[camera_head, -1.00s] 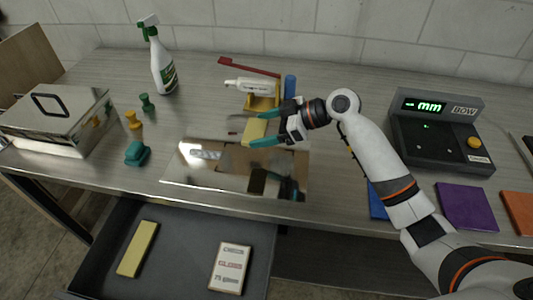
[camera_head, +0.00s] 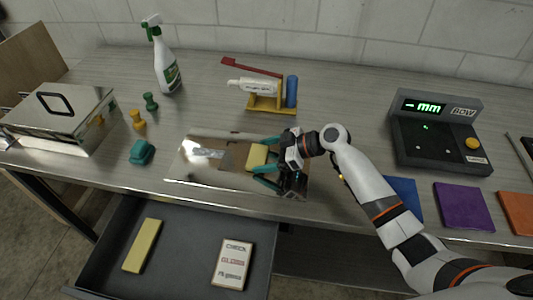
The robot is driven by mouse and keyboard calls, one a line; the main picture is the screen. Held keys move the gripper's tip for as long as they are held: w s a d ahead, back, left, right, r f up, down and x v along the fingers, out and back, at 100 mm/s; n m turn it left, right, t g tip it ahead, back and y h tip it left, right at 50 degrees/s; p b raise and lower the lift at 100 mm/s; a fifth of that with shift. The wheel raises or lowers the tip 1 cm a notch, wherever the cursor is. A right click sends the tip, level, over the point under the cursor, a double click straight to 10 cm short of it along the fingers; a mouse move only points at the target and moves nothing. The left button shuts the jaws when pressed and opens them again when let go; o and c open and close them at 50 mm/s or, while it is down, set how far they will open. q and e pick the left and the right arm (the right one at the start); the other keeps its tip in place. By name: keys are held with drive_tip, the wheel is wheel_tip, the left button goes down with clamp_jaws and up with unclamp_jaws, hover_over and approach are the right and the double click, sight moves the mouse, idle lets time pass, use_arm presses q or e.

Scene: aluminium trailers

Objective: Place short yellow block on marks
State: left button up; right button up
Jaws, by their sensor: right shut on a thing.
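My right gripper (camera_head: 266,161) is shut on a short yellow block (camera_head: 257,157), which sits between its teal fingertips. Gripper and block are over the shiny metal plate (camera_head: 190,175) in the middle of the bench. Whether the block touches the plate I cannot tell. The plate mirrors the gripper, and a pale label-like patch shows on its left part. I cannot make out the marks. My left gripper is not in view.
An open drawer (camera_head: 190,262) below the bench holds a long yellow block (camera_head: 142,246) and a white labelled box (camera_head: 233,263). A yellow stand (camera_head: 265,104) with a tube is behind the plate. A gauge (camera_head: 437,135) is at right, a metal box (camera_head: 62,115) at left.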

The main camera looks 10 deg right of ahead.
drive_tip(key=o, duration=0.5)
drive_tip(key=shift+f, duration=0.15)
drive_tip(key=o, duration=0.4)
drive_tip(key=shift+r, duration=0.3)
drive_tip(key=b+v, duration=0.2)
drive_tip(key=v, duration=0.8)
drive_tip(key=shift+s+d+f, duration=0.1)
drive_tip(key=shift+d, duration=0.25)
drive_tip(key=shift+s+d+r, duration=0.25)
drive_tip(key=shift+d+r, duration=0.2)
drive_tip(key=shift+d, duration=0.05)
